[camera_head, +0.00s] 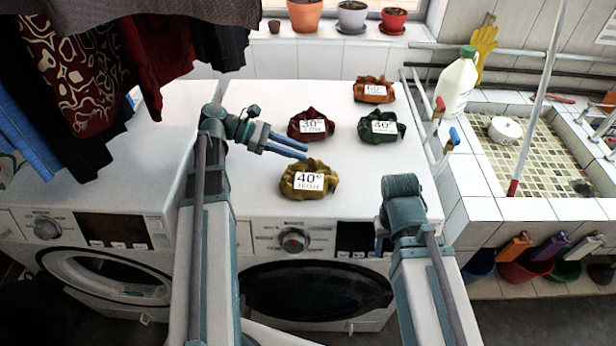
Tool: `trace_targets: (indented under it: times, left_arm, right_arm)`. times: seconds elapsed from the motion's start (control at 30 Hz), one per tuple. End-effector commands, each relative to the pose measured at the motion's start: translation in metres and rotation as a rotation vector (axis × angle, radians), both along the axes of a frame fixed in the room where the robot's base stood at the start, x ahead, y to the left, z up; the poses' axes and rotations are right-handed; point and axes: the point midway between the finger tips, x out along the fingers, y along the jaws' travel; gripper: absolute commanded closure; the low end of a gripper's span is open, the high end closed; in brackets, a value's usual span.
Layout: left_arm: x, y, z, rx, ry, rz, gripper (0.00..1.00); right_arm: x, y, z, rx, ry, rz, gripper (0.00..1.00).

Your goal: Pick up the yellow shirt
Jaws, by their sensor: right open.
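The yellow shirt (309,193) lies crumpled in a small bundle on top of the right-hand washing machine, near its front edge. A white label (309,181) on it reads 40°. My left gripper (306,153) reaches in from the left just behind and above the shirt. Its two blue fingers point right with a narrow gap and nothing visible between them. It appears apart from the shirt. My right arm's wrist (403,192) stands at the front right of the machine. The right gripper's fingers are hidden behind the arm.
A dark red bundle (311,117), a green bundle (381,138) and an orange bundle (373,97) lie behind the shirt. Dark clothes (90,75) hang at upper left. A tiled sink (490,207) with a white bottle (459,82) stands at right.

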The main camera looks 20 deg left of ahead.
Motion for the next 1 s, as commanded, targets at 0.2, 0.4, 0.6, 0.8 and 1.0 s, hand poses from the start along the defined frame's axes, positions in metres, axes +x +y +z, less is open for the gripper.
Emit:
trace_targets:
  times: [0.2, 0.4, 0.6, 0.8, 1.0]
  left_arm:
    - [0.003, -0.014, -0.007, 0.0, -0.001, 0.0, 0.71]
    - [0.005, -0.023, -0.014, 0.0, 0.0, -0.001, 0.71]
    - [0.012, -0.047, -0.028, -0.001, 0.0, -0.003, 0.71]
    - [0.015, -0.059, -0.03, -0.001, 0.0, 0.0, 0.71]
    - [0.015, -0.058, -0.029, 0.0, 0.0, 0.0, 0.84]
  right_arm:
    - [0.0, 0.0, -0.007, 0.0, 0.0, 0.0, 0.5]
    - [0.0, 0.0, -0.014, 0.0, 0.0, 0.0, 0.5]
    - [0.0, 0.0, -0.028, 0.0, 0.0, 0.0, 0.5]
    - [0.0, 0.0, -0.03, 0.0, 0.0, 0.0, 0.5]
    - [0.0, 0.0, -0.029, 0.0, 0.0, 0.0, 0.5]
